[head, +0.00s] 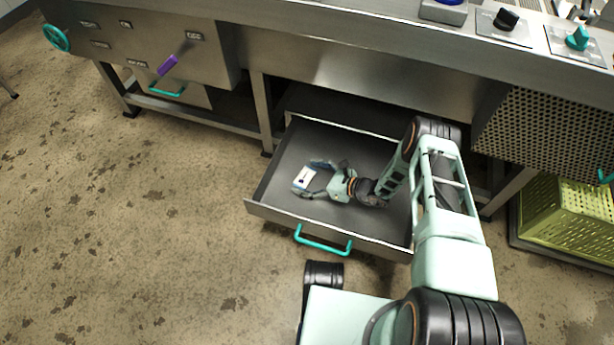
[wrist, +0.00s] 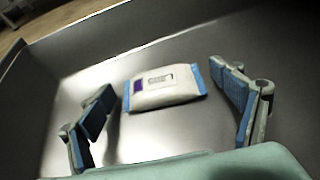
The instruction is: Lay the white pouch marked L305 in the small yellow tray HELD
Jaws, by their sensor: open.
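A white pouch (wrist: 164,87) with blue ends, a purple patch and a grey label lies flat on the floor of an open drawer (head: 282,208). The writing on its label is too small to read. The pouch also shows in the head view (head: 303,178), at the drawer's left side. My gripper (head: 313,180) is inside the drawer, open. In the wrist view its blue-padded fingers (wrist: 168,108) stand apart on either side of the pouch, with gaps to both of its ends. I do not see a small yellow tray marked HELD in either view.
The drawer has a teal handle (head: 323,240) on its front and raised walls around my gripper. A yellow-green perforated crate (head: 568,222) stands under the bench at the right. The steel bench (head: 330,62) overhangs the drawer's back. The floor at left is clear.

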